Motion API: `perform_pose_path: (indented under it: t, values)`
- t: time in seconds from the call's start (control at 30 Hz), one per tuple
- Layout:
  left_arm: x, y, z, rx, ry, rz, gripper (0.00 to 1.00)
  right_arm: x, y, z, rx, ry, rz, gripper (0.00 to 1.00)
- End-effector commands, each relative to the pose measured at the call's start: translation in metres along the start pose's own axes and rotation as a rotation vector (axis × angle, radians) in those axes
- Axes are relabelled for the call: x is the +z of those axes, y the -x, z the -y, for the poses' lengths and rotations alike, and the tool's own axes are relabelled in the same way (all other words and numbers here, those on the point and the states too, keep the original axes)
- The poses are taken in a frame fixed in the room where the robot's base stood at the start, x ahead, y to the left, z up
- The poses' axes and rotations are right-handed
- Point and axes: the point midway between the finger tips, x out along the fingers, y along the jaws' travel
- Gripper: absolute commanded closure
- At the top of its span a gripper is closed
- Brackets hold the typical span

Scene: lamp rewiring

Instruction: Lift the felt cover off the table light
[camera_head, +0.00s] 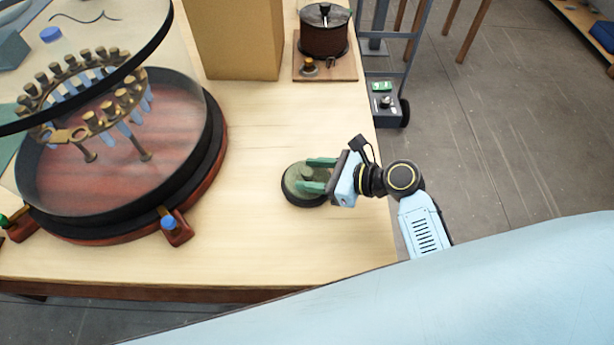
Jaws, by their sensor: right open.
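A small round object with a grey-green top (296,178) and a dark round base (289,196) sits on the wooden table. It appears to be the table light under its felt cover, but where the cover ends is hard to tell. My right gripper (312,175) reaches in from the right. Its two green fingers are spread apart over the right part of the round top, one farther back and one nearer. Whether they touch it is unclear. The fingers hide part of the top. My left gripper is not in view.
A large glass-domed device (110,150) with a dark rim and brass ring fills the table's left side. A cardboard box (238,40) and a brown drum (324,38) on a wooden board stand at the back. The table is clear around the round object.

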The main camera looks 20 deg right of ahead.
Motion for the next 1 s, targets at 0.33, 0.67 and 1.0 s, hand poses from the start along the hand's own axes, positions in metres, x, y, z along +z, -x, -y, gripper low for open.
perform_pose_path:
  t: [0.33, 0.67, 1.0]
  values:
    - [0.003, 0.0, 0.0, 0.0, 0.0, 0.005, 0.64, 0.0, 0.001, 0.0, 0.0, -0.001, 0.0, 0.87]
    - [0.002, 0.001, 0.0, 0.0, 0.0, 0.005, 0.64, 0.001, 0.001, 0.0, 0.0, 0.0, 0.0, 1.0]
    - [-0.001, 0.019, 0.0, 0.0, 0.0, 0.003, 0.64, 0.053, 0.023, 0.0, -0.001, 0.004, 0.003, 1.0]
